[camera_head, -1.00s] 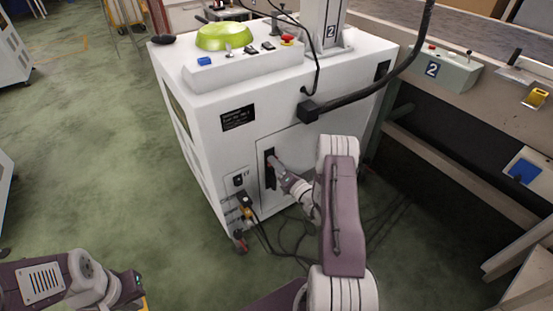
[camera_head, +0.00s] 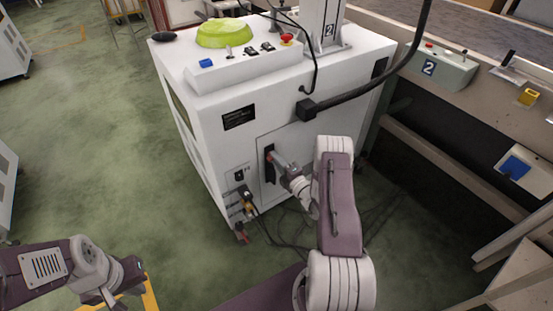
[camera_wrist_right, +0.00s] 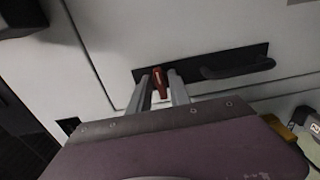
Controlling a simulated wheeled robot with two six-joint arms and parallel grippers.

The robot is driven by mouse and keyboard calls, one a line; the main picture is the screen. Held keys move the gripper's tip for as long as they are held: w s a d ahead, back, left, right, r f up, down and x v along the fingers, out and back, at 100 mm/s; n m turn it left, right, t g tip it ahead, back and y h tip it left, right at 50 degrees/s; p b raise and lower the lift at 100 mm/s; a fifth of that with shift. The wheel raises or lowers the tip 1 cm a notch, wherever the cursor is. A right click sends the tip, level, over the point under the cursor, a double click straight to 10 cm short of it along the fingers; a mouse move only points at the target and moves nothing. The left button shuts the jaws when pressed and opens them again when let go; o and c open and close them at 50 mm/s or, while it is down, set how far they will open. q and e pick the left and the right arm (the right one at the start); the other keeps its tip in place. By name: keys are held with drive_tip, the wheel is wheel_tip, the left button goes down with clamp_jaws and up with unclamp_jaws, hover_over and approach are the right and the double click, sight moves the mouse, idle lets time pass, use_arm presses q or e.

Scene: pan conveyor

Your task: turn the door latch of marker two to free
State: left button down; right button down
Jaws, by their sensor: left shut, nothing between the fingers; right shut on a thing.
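The marker two machine is a white cabinet (camera_head: 215,150) with a "2" on its post. Its door bears a black latch plate (camera_head: 270,176), also seen in the right wrist view (camera_wrist_right: 190,76), with a black bar handle (camera_wrist_right: 238,69). A red-brown latch (camera_wrist_right: 159,83) sits at one end of the plate. My right gripper (camera_head: 273,155) reaches the plate's upper end. In the right wrist view its fingers (camera_wrist_right: 160,86) are shut on the latch, one on each side. My left gripper (camera_head: 118,292) is shut and empty at the lower left, away from the cabinet; its tips are hard to make out.
Plugs and cables (camera_head: 246,200) hang from the cabinet's lower front and trail on the floor below my right arm. A thick black cable (camera_head: 390,85) arches to the cabinet's side. A conveyor frame (camera_head: 450,165) stands at the right. Green floor (camera_head: 90,150) at the left is clear.

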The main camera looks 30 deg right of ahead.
idle(0.3)
drive_tip(key=c, duration=1.5)
unclamp_jaws()
drive_tip(key=s+p, duration=0.1)
drive_tip(key=s, duration=0.2)
drive_tip(key=s+p, duration=0.1)
drive_tip(key=s, duration=0.2)
drive_tip(key=s+p, duration=0.1)
drive_tip(key=s, duration=0.2)
drive_tip(key=shift+d+p, duration=0.35)
